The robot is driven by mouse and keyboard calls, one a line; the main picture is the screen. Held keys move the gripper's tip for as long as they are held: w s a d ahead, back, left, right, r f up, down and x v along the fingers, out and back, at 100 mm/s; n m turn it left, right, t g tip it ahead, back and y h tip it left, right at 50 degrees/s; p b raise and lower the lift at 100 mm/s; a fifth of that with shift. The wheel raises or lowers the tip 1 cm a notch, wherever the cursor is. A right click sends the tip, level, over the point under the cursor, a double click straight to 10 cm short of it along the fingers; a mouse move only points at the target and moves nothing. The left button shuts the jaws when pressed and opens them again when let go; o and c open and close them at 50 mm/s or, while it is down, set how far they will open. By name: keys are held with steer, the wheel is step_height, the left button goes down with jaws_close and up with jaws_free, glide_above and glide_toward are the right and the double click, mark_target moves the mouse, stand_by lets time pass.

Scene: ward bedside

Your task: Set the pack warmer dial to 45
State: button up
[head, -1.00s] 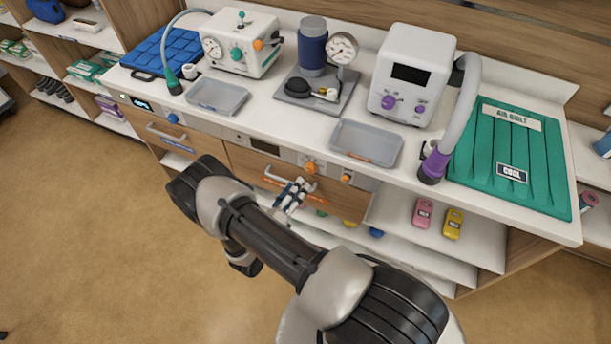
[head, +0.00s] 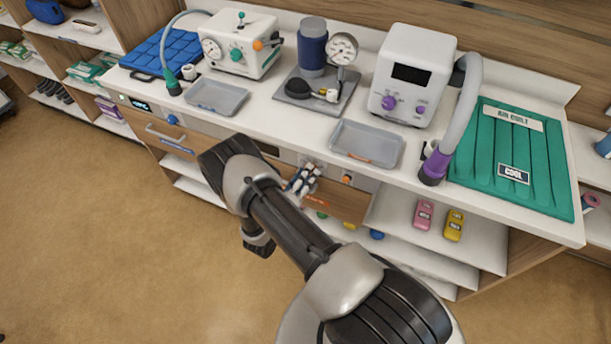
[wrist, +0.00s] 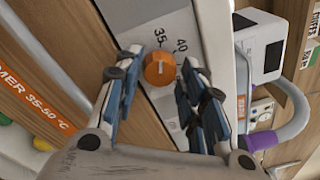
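The pack warmer dial is a round orange knob (wrist: 159,68) with a pale mark, on a grey panel in the wrist view. Printed numbers 35 and 40 show beside it; 45 cannot be made out. My gripper (wrist: 162,80) is open, with one blue-padded finger on each side of the dial. I cannot tell whether either finger touches it.
The drawer front below the panel carries an orange label (wrist: 35,97) reading 35-50 °C. A grey tray (head: 366,145) and a white machine (head: 411,75) stand on the counter above.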

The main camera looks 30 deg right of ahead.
steer(key=c, duration=0.7)
steer(key=m, duration=0.6)
steer(key=shift+r+y, duration=0.1)
steer(key=shift+y, duration=0.2)
steer(key=m, duration=0.5)
steer(key=shift+y+b, duration=0.3)
steer(key=shift+b, duration=0.1)
steer(key=m, duration=0.5)
steer(key=shift+s+d+m+t+y, duration=0.1)
steer(key=shift+m+t+y, duration=0.2)
steer(key=shift+t+y, duration=0.1)
steer(key=shift+r, duration=0.1)
